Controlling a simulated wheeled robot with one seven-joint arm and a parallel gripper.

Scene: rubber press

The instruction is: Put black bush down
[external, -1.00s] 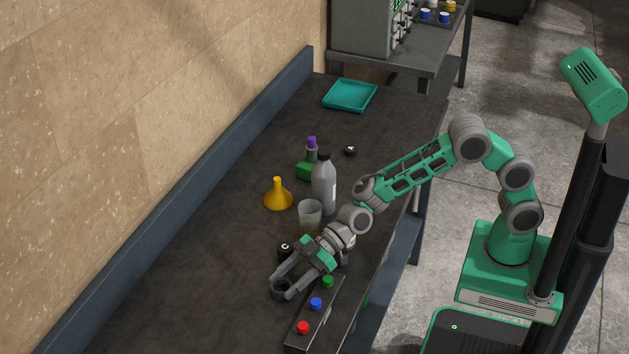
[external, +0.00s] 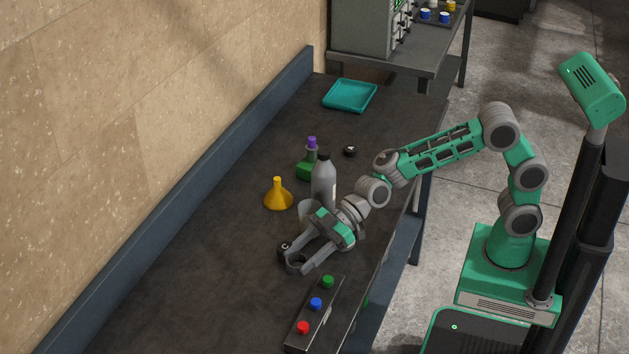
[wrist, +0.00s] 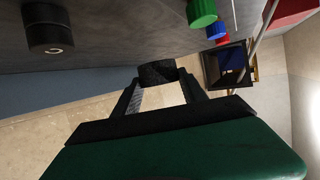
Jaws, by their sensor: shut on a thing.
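My gripper (external: 294,261) is shut on a black bush (wrist: 157,73), a short dark cylinder between the fingertips in the wrist view. In the external view it is above or near the dark table, left of the button panel; I cannot tell whether it touches the surface. Another black bush (external: 284,247), with a pale letter on top, stands just left of and behind the fingertips. A black cylinder, probably this one, shows at upper left in the wrist view (wrist: 46,29). A third lettered black bush (external: 350,151) stands farther back.
A button panel (external: 318,309) with green, blue and red buttons lies at the front right edge. Behind my gripper stand a clear cup (external: 304,212), a grey bottle (external: 323,181), a yellow funnel (external: 278,197) and a green flask (external: 305,170). A teal tray (external: 350,96) is at the back. The left front table is clear.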

